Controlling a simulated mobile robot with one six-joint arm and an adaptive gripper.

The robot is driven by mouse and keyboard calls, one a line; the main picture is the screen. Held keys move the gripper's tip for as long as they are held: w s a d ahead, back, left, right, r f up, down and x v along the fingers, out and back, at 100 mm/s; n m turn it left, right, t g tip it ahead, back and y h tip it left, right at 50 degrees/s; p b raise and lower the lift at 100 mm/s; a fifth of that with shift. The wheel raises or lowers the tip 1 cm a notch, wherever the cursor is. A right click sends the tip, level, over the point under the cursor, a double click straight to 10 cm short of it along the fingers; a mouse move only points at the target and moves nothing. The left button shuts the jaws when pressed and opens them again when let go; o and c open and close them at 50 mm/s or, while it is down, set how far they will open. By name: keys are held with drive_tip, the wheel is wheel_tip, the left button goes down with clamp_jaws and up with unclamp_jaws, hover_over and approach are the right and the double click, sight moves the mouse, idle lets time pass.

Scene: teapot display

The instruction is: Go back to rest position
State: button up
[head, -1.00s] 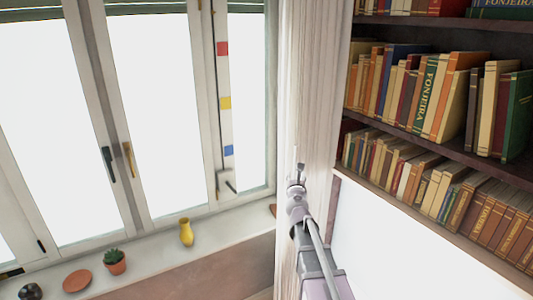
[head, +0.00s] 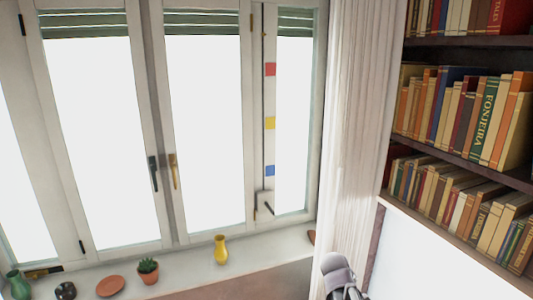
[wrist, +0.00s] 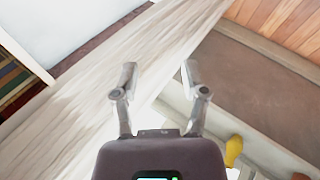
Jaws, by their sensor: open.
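My gripper (wrist: 159,72) shows in the wrist view with its two fingers spread apart and nothing between them. Beyond the fingers are the pale curtain and the edge of the window sill. In the head view only a rounded grey part of my arm shows at the bottom, in front of the curtain; the fingers are not visible there.
A yellow vase (head: 221,249), potted cactus (head: 148,270), terracotta dish (head: 110,286), dark round pot (head: 66,291) and green vase (head: 19,284) stand on the window sill (head: 185,270). The curtain (head: 355,130) hangs beside the bookshelf (head: 470,160).

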drive_tip(key=s+a+f+m+g+y+b, duration=0.1)
drive_tip(key=s+a+f+m+g+y, duration=0.4)
drive_tip(key=s+a, duration=0.4)
drive_tip(key=shift+s+f+m+b, duration=0.35)
drive_tip(key=shift+s+m, duration=0.35)
drive_tip(key=shift+s, duration=0.4)
idle(1.0)
drive_tip(key=shift+o, duration=0.3)
